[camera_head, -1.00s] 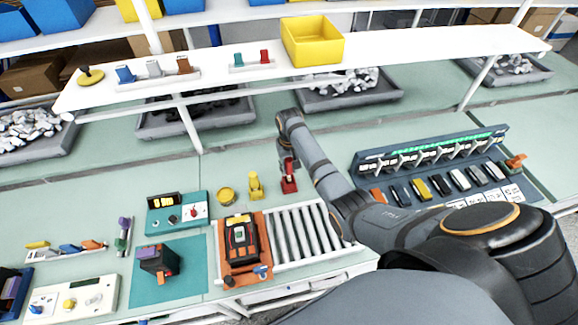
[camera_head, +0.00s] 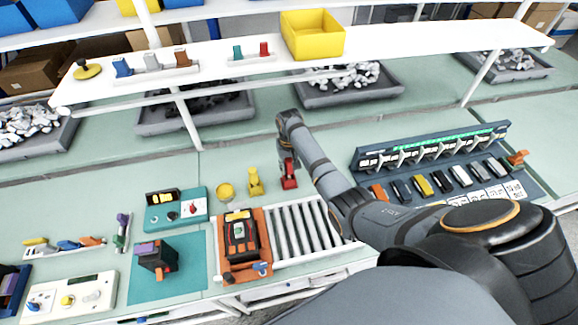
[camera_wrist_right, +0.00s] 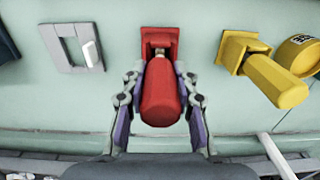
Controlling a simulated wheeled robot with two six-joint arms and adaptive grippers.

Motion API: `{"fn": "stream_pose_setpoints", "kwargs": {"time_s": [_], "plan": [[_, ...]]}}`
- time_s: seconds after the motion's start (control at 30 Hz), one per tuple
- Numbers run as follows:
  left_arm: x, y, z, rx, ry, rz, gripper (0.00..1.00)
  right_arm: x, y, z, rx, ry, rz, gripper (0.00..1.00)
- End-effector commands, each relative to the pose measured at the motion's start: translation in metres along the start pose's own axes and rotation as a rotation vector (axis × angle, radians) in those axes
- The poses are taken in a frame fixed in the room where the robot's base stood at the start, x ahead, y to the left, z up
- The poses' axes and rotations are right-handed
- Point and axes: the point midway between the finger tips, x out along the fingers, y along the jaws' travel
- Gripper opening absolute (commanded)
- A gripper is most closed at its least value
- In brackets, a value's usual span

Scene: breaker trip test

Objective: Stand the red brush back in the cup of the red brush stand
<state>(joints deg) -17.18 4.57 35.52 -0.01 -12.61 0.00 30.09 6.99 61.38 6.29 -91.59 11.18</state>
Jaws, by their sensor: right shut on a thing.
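The red brush (camera_wrist_right: 162,95) is between the fingers of my right gripper (camera_wrist_right: 162,80) in the right wrist view, its thick red handle toward the camera. My right gripper is shut on it. The brush's far end, with a pale band, meets the red brush stand (camera_wrist_right: 159,34). How deep it sits in the cup is hidden by the handle. In the head view my right gripper (camera_head: 287,158) is directly above the red stand (camera_head: 289,184), and the brush is mostly hidden there. My left gripper is out of view.
A yellow brush and stand (camera_head: 255,183) are close to the left of the red stand, with a round yellow item (camera_head: 225,191) beyond. A roller rack (camera_head: 302,230) lies in front. The breaker panel (camera_head: 430,165) is to the right. The green bench behind the stand is clear.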

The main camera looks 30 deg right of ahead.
Motion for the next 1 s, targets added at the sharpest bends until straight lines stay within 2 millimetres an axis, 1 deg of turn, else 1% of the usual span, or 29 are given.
{"fn": "stream_pose_setpoints", "kwargs": {"time_s": [0.77, 0.8, 0.97, 1.0], "plan": [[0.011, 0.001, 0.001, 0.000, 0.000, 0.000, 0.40, 0.020, 0.000, 0.000, 0.000, 0.000, 0.000, 0.00], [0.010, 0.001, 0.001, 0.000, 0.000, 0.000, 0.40, 0.019, 0.000, 0.000, 0.000, 0.001, 0.000, 0.33], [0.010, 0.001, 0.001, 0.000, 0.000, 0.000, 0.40, 0.019, 0.000, 0.000, 0.000, 0.000, 0.000, 0.54], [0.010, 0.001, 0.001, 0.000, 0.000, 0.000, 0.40, 0.019, 0.000, 0.000, 0.000, 0.000, 0.000, 0.55]]}}
